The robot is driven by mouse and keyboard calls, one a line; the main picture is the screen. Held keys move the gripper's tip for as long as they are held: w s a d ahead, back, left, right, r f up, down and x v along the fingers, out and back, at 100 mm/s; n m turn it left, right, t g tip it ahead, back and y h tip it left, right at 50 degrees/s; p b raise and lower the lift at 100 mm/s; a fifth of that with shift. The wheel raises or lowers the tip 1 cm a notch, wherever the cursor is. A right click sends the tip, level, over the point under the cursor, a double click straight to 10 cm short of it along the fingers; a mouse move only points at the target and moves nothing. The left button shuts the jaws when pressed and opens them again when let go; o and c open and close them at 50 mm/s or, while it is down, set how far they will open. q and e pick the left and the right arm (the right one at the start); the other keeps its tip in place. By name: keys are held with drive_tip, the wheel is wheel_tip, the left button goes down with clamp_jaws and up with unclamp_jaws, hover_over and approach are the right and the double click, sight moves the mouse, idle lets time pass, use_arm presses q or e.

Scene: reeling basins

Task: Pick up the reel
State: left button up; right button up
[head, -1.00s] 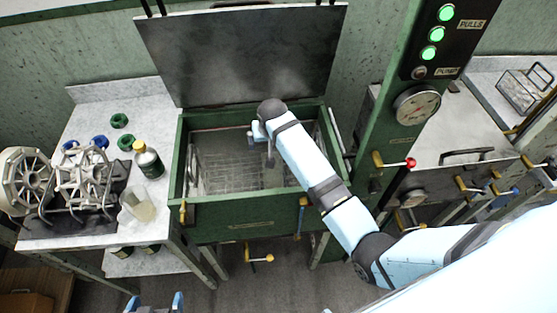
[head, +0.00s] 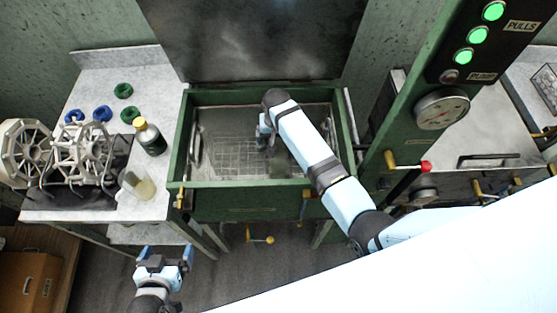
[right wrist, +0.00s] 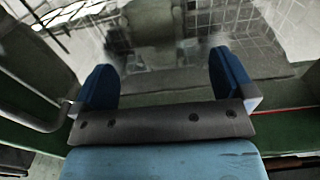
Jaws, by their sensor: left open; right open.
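Two pale, spoked reels stand on the left bench: one reel (head: 25,153) at the far left edge, and a second reel (head: 82,148) beside it on a dark stand. My left gripper (head: 165,254) is open and empty, low in front of the bench, apart from both reels. My right gripper (head: 266,137) is over the open green basin (head: 250,200), far to the right of the reels. In the right wrist view its two blue fingers stand apart with nothing between them (right wrist: 164,78). A wire grid (head: 232,157) shows inside the basin, partly hidden by my right arm.
A yellow-capped bottle (head: 150,138), a clear beaker (head: 138,186) and several green and blue rings (head: 124,90) share the bench. The basin's dark lid (head: 250,40) stands raised behind it. A green panel with a gauge (head: 442,108) and levers is at right.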

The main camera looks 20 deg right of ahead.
sight(278, 147)
drive_tip(key=f, duration=0.5)
drive_tip(key=shift+s+d+f+p, duration=0.1)
drive_tip(key=shift+d+f+p, duration=0.15)
drive_tip(key=shift+f+p, duration=0.15)
drive_tip(key=c, duration=1)
drive_tip(key=shift+c, duration=0.5)
drive_tip(key=shift+r, duration=0.15)
